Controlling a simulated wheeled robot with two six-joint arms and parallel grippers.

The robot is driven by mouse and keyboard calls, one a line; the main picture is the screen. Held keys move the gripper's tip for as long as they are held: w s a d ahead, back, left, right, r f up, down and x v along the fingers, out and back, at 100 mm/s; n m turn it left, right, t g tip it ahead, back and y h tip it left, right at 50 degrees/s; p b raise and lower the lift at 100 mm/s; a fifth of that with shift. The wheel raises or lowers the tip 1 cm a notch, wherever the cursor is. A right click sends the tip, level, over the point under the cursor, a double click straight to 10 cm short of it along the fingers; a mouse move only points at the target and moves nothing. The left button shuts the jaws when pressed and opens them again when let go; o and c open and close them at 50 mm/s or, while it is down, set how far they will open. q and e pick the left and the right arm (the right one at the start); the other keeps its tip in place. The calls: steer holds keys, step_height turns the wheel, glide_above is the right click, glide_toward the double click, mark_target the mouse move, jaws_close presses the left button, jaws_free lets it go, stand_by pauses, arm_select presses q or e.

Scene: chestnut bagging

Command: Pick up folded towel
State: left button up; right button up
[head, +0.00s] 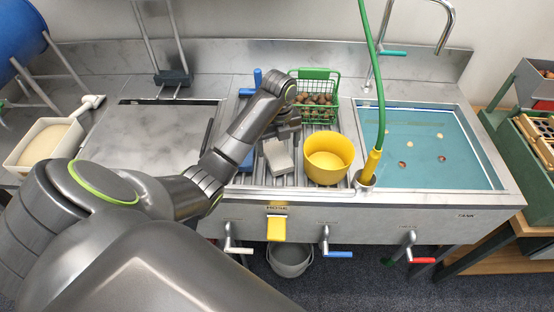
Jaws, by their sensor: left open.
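A light grey, block-like piece (278,157) lies on the slatted metal drainer in the middle of the bench; it looks like the folded towel, though it is small in the picture. My left gripper (287,130) is just behind it, over the drainer, with my arm reaching in from the left. The gripper is open. Its fingertips are small and dark, and I cannot tell whether they touch the grey piece. My right gripper is not in view.
A yellow pot (328,158) stands right of the grey piece. A green wire basket (318,112) with chestnuts stands behind. A water-filled basin (425,165) is at right. A blue handle (257,77) rises behind my wrist. A pale tub (48,145) stands at far left.

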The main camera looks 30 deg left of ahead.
mark_target(277, 153)
arm_select(q)
steer(key=shift+s+a+f+p, duration=0.1)
steer(key=shift+f+p, duration=0.15)
steer(key=shift+f, duration=0.7)
steer(key=shift+s+a+f+p, duration=0.1)
steer(key=shift+f+p, duration=0.15)
steer(key=shift+f, duration=0.7)
steer(key=c, duration=1.1)
steer(key=shift+o, duration=0.2)
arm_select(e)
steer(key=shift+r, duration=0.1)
arm_select(q)
steer(key=shift+r, duration=0.1)
steer(key=shift+w+r, duration=0.1)
steer(key=shift+r, duration=0.3)
step_height(277, 153, up, 8)
steer(key=p, duration=0.5)
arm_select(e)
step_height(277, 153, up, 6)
arm_select(q)
step_height(277, 153, down, 6)
steer(key=b, duration=0.6)
steer(key=shift+f, duration=0.2)
steer(key=shift+r, duration=0.1)
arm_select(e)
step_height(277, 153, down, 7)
